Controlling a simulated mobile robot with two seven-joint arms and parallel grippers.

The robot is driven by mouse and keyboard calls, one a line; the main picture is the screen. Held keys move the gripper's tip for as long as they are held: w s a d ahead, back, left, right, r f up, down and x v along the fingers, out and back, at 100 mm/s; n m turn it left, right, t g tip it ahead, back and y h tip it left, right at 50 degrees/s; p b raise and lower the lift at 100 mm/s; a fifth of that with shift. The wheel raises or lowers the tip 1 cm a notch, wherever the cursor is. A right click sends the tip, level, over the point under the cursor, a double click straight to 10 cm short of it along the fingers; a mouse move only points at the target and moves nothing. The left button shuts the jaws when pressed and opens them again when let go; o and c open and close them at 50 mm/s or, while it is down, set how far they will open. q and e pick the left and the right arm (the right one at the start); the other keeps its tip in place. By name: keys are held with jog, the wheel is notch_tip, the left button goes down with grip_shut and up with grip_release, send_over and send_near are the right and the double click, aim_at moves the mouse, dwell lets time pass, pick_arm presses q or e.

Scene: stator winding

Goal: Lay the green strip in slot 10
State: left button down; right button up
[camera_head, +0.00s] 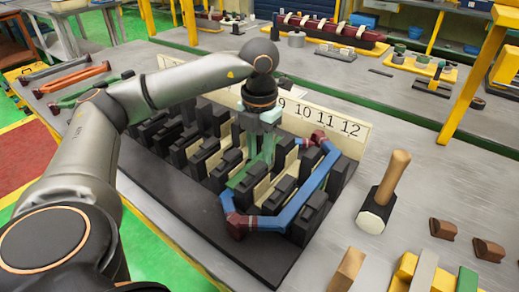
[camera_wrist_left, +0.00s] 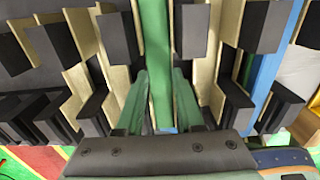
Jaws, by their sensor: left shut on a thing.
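My left gripper (camera_head: 262,163) points down over the black slotted stator block (camera_head: 165,205). Its pale green fingers are shut on the green strip (camera_head: 238,178). In the left wrist view, the green strip (camera_wrist_left: 156,62) runs away from between the fingertips (camera_wrist_left: 158,112), lengthwise between rows of black teeth with cream liners. I cannot tell how deep it sits or exactly which slot it is in. The cream number board (camera_head: 325,125) behind shows 9, 10, 11 and 12; lower numbers are hidden by my arm. My right gripper is not in view.
A blue coil (camera_head: 305,195) with dark red corners lies across the block's right side. Several small blocks (camera_head: 443,229) lie at the front right. Red, orange and green coils (camera_head: 72,82) lie at the back left.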

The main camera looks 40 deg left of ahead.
pick_arm(q)
jog(key=shift+f, duration=0.25)
jog(key=c, duration=0.5)
grip_release()
jog(key=shift+c, duration=0.2)
jog(key=shift+o, duration=0.4)
jog(key=shift+r, duration=0.3)
jog(key=shift+r+p, duration=0.55)
jog(key=shift+p, duration=0.05)
